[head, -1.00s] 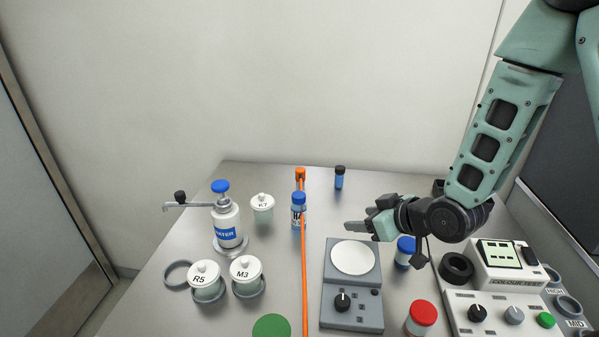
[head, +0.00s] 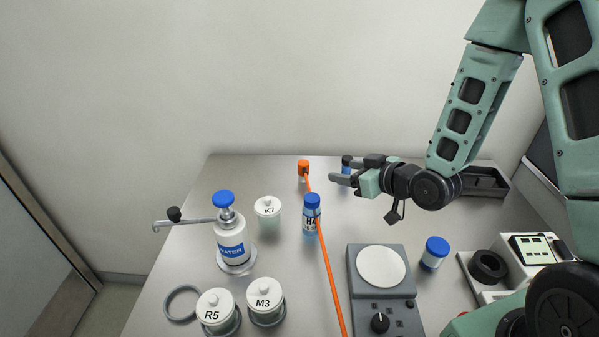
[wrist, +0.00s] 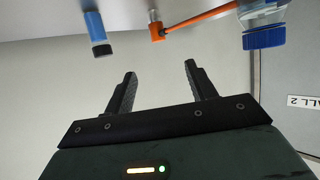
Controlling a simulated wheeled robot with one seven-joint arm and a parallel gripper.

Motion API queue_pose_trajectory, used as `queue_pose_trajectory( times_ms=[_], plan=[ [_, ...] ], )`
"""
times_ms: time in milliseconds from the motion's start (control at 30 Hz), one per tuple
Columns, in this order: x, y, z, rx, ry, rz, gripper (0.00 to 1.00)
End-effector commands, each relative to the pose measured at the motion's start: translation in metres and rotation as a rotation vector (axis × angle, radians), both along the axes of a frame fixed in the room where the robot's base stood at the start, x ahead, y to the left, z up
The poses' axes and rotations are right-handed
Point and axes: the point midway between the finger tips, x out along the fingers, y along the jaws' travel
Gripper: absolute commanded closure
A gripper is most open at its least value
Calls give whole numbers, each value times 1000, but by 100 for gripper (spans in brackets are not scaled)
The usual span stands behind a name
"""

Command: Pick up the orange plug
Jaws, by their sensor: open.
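The orange plug (head: 303,166) stands near the table's back edge in the head view, with an orange cable running from it toward the front. The wrist view shows the plug (wrist: 156,31) beyond the fingertips, roughly between them, with its cable going off to the right. My gripper (head: 337,179) is open and empty, to the right of the plug and apart from it. Its two black fingers (wrist: 160,70) also show in the wrist view with nothing between them.
A dark-capped blue vial (head: 346,162) stands just behind my gripper. The blue-capped H4 bottle (head: 311,217) stands in front of the plug, close by the cable. Jar K7 (head: 267,213) and a water bottle (head: 231,245) stand to the left.

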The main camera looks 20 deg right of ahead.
Motion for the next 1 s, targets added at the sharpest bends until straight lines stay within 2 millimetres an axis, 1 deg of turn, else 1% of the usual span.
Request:
queue_pose_trajectory(
  times_ms=[33,167,233,600,700,867,1000],
  plan=[
    [4,2,-8,-1,-5,1,44],
    [14,8,-8,1,-2,2,44],
    [24,13,-10,3,1,2,44],
    [79,38,-35,2,1,1,44],
    [88,42,-39,1,1,1,44],
    [95,45,-43,1,1,1,44],
    [108,50,-48,2,1,1,44]
  ],
)
